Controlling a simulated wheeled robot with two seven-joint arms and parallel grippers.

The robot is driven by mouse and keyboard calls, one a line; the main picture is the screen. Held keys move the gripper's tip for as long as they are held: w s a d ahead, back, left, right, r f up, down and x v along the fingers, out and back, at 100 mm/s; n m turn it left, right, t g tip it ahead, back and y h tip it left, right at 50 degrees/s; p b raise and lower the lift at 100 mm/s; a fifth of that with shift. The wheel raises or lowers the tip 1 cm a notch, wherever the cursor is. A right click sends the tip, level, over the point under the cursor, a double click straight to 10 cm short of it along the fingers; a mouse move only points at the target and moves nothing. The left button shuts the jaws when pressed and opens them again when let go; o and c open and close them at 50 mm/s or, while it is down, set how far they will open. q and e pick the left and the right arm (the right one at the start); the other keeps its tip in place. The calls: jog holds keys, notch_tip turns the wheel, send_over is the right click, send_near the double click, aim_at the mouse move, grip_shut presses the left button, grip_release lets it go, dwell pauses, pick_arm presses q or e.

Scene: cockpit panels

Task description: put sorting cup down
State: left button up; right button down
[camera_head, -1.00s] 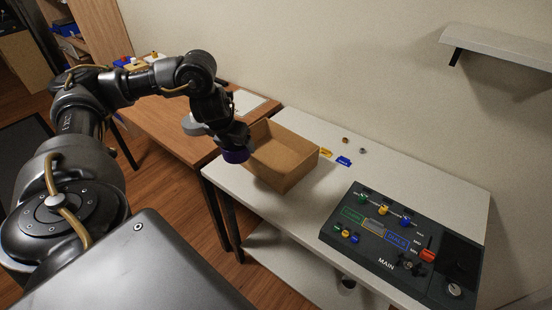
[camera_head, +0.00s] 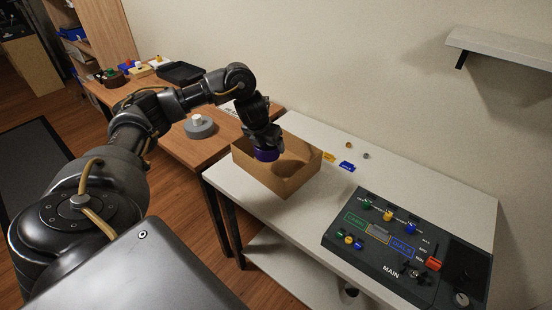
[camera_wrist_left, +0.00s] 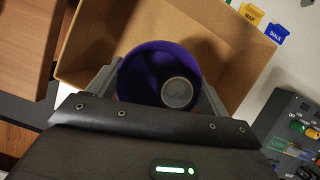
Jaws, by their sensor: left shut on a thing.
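My left gripper (camera_head: 262,143) is shut on a purple sorting cup (camera_head: 266,154) and holds it over the open brown box (camera_head: 292,189). In the left wrist view the cup (camera_wrist_left: 133,78) sits between the two fingers of the gripper (camera_wrist_left: 160,88), with its mouth facing the camera. A small round grey thing (camera_wrist_left: 177,93) shows inside the cup. The brown box (camera_wrist_left: 95,40) is around and behind the cup in that view. I cannot tell whether the cup touches the box. My right gripper is in no view.
The box stands on a white table (camera_head: 240,190). A dark control panel (camera_head: 400,250) stands right of it. Yellow and blue labels (camera_head: 347,166) and small round pieces lie behind. A wooden desk (camera_head: 170,140) with a grey round object (camera_head: 199,127) is at left.

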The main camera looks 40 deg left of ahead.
pick_arm(q)
jog(key=f, duration=0.1)
jog(key=w+f, duration=0.2)
jog(key=shift+d+b, duration=0.25)
jog(key=shift+b, duration=0.15)
jog(key=shift+w+d+f, duration=0.1)
jog(key=shift+w+f, duration=0.15)
jog(key=shift+w, duration=0.2)
jog(key=shift+w+d+f, duration=0.1)
jog(key=shift+f, duration=0.2)
notch_tip(320, 180, down, 2)
jog(key=shift+f+b, duration=0.25)
jog(key=shift+b, duration=0.45)
jog(key=shift+w+f, duration=0.15)
jog(key=shift+f, duration=0.2)
jog(key=shift+r, duration=0.1)
